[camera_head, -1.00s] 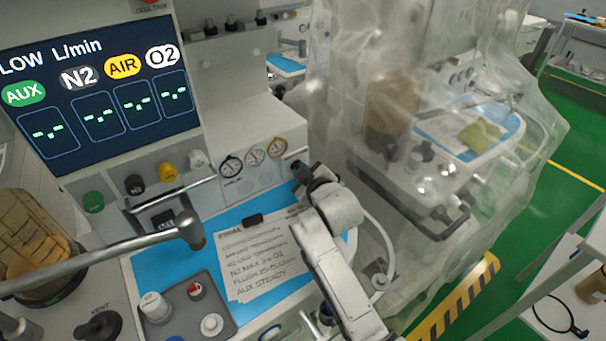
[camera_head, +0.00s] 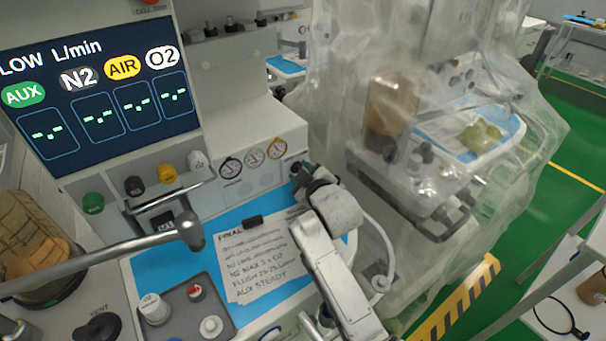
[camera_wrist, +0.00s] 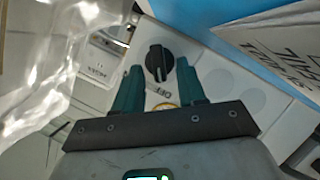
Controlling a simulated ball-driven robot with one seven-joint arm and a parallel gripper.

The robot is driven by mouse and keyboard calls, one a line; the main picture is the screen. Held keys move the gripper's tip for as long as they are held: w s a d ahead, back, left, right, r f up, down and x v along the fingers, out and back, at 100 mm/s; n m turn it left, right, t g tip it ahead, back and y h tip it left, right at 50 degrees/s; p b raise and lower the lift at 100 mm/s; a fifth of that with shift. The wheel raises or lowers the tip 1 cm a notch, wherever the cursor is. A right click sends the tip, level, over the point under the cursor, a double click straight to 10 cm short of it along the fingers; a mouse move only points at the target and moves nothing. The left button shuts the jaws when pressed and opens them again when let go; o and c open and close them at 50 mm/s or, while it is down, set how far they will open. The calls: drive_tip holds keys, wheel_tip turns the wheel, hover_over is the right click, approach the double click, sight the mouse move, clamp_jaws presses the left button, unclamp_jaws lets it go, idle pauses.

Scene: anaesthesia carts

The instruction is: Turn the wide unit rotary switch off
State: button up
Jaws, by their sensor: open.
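The rotary switch (camera_wrist: 159,62), a black round knob with a raised grip, is on a pale panel in the wrist view. Upside-down "OFF" lettering (camera_wrist: 163,92) shows below it. My gripper (camera_wrist: 159,66) is open, its two green fingers to the left and right of the knob. I cannot tell whether the fingertips touch it. In the head view my gripper (camera_head: 302,171) is at the right end of the white unit, beside the gauges. My own arm and the unit's body hide the switch there.
A written sheet (camera_head: 262,262) lies on the blue mat (camera_head: 212,260). A plastic-draped cart (camera_head: 420,185) stands close on the right. A metal bar (camera_head: 110,250) crosses the left front.

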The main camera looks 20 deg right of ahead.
drive_tip(key=shift+s, duration=0.1)
drive_tip(key=v, duration=1)
drive_tip(key=shift+s+r, duration=0.1)
drive_tip(key=shift+s, duration=0.15)
